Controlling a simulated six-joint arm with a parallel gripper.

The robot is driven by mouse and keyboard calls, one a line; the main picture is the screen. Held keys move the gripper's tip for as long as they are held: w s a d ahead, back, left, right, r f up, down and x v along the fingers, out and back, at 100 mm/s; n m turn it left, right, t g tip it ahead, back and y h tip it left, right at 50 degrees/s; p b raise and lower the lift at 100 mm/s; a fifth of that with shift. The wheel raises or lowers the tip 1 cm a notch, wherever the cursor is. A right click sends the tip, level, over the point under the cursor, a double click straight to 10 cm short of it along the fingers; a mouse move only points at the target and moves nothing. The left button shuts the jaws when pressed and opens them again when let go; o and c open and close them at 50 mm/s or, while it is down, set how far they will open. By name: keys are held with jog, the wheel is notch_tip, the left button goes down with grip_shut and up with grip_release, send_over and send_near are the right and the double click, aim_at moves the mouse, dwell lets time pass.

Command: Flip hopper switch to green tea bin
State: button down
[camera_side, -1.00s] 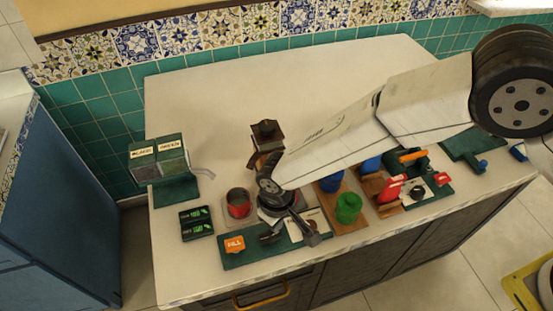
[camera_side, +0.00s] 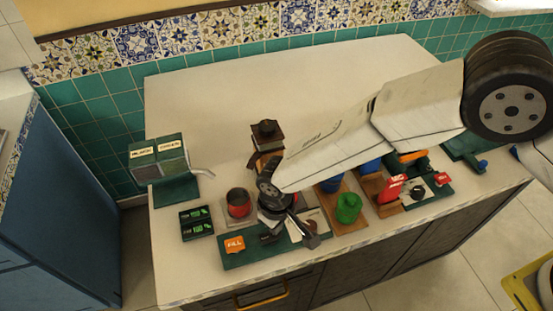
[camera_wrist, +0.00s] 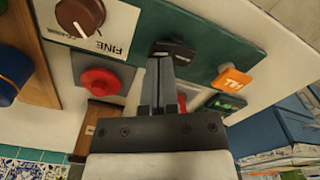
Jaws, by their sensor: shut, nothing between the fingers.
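The tea hopper (camera_side: 158,160) stands at the back left in the side view, with two labelled bins and a spout. A green control panel (camera_side: 262,254) lies on the counter's front edge. In the wrist view it carries a dark toggle-like switch (camera_wrist: 173,50), and an orange FILL button (camera_wrist: 231,81) sits to its right. My gripper (camera_wrist: 160,62) is shut and empty, with its fingertips close to the dark switch; I cannot tell whether they touch. In the side view my gripper (camera_side: 270,234) is dark against the panel, and parts of the switch are hidden.
A brown dial marked FINE (camera_wrist: 80,16) and a red knob (camera_wrist: 98,82) sit left of the fingers. The back counter is clear.

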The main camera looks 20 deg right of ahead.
jog(key=shift+f, duration=0.75)
dwell(0.7)
jog(key=shift+r, duration=3.5)
